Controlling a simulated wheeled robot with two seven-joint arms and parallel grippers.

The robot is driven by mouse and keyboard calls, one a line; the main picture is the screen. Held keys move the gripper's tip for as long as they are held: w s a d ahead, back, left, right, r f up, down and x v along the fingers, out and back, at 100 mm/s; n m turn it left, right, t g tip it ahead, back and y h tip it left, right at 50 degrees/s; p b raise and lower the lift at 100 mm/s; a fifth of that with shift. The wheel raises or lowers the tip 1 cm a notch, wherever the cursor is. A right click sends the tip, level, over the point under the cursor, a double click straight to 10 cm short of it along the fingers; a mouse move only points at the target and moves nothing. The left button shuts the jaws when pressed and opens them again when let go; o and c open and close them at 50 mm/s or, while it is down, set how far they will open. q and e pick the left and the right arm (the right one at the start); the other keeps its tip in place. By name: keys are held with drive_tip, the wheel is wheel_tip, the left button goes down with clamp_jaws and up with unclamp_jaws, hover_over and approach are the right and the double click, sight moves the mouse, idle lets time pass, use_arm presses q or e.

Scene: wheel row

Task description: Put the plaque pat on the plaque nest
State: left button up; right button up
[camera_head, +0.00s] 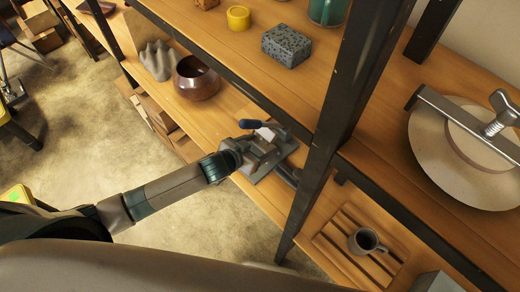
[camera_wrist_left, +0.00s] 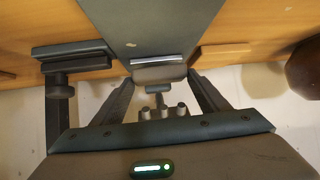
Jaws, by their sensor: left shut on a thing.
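My left gripper (camera_head: 264,150) reaches over the lower wooden shelf at a grey fixture with a dark-blue handle (camera_head: 250,124). In the left wrist view, my left gripper (camera_wrist_left: 158,78) is shut on a small grey block with a bright metal edge (camera_wrist_left: 158,61). This may be the plaque pat, but its full shape is hidden by the fingers. A wide grey surface (camera_wrist_left: 150,22) lies just beyond the block, and I cannot tell whether they touch. I cannot tell for sure which part is the plaque nest. My right gripper is not in view.
A dark shelf post (camera_head: 345,110) stands just right of the left gripper. A copper bowl (camera_head: 196,80) and a grey lobed object (camera_head: 158,60) stand left on that shelf. A mug (camera_head: 365,241) sits on slats at lower right. A speckled block (camera_head: 286,45) is on the shelf above.

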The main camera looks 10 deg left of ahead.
use_arm(q)
wheel_tip(320, 180, down, 3)
drive_tip(key=shift+r+p, duration=0.2)
drive_tip(key=shift+p, duration=0.15)
drive_tip(key=shift+f, duration=0.25)
drive_tip(key=o, duration=1.3)
drive_tip(key=shift+f, duration=0.15)
drive_tip(key=shift+o, duration=0.2)
drive_tip(key=shift+s+r, duration=0.1)
drive_tip(key=shift+r, duration=0.1)
drive_tip(key=shift+s+a+r, duration=0.25)
drive_tip(key=shift+s, duration=0.15)
drive_tip(key=b+v, duration=0.1)
drive_tip(key=v, duration=1)
drive_tip(key=shift+b, duration=0.3)
drive_tip(key=shift+w+d, duration=0.1)
